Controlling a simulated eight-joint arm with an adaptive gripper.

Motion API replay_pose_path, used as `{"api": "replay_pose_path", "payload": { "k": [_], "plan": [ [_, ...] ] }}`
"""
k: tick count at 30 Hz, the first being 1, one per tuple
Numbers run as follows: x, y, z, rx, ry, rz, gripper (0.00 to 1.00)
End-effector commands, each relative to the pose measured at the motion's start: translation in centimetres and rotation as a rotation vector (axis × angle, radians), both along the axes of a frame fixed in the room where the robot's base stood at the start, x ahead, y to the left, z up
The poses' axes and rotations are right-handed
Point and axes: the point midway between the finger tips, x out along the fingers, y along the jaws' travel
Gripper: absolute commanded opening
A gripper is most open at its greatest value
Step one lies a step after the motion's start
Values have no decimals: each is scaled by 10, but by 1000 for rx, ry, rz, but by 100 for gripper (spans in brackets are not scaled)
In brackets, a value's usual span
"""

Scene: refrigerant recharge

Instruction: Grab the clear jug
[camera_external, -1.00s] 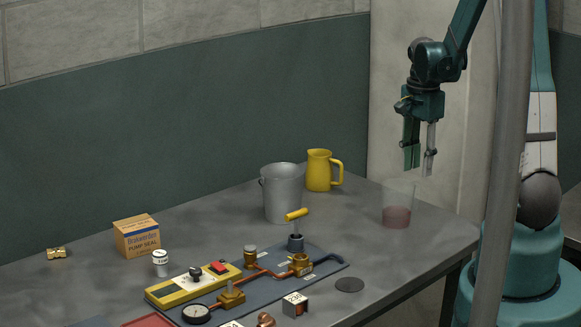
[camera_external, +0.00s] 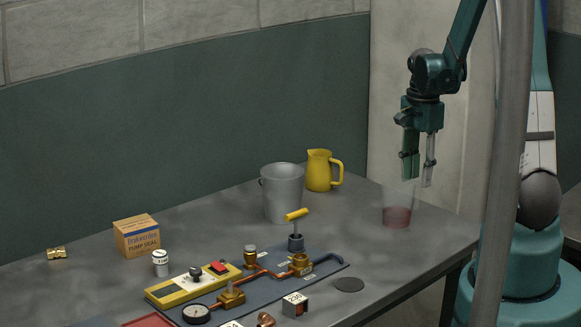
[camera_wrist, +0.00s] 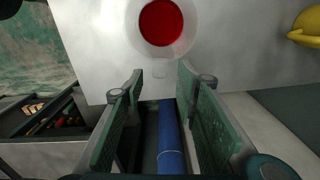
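The clear jug (camera_external: 398,208) stands upright near the right end of the grey table, with red liquid in its lower part. In the wrist view the jug (camera_wrist: 167,22) shows from above as a pale ring around the red liquid, cut by the top edge, past my fingertips. My gripper (camera_external: 418,180) points down, its fingertips near the jug's rim in the external picture. In the wrist view my gripper (camera_wrist: 160,82) has its two green fingers apart with nothing held between them. Touching is not visible.
A yellow pitcher (camera_external: 318,170) and a metal bucket (camera_external: 281,195) stand to the left of the jug. A blue-grey board (camera_external: 325,272) with valves and copper pipe lies nearer the front. A black disc (camera_external: 349,285) lies on the table. A grey pole (camera_external: 508,150) stands at right.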

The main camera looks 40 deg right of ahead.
Motion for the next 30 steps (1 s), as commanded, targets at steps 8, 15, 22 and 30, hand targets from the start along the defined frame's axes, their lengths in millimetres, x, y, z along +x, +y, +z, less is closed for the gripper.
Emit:
{"api": "replay_pose_path", "payload": {
  "k": [8, 15, 22, 30],
  "plan": [
    [0, -1, -22, 0, 0, 0, 31],
    [0, -1, -42, 0, 0, 0, 31],
    [0, -1, -48, 0, 0, 0, 31],
    [0, -1, -48, 0, 0, 0, 31]
  ]
}}
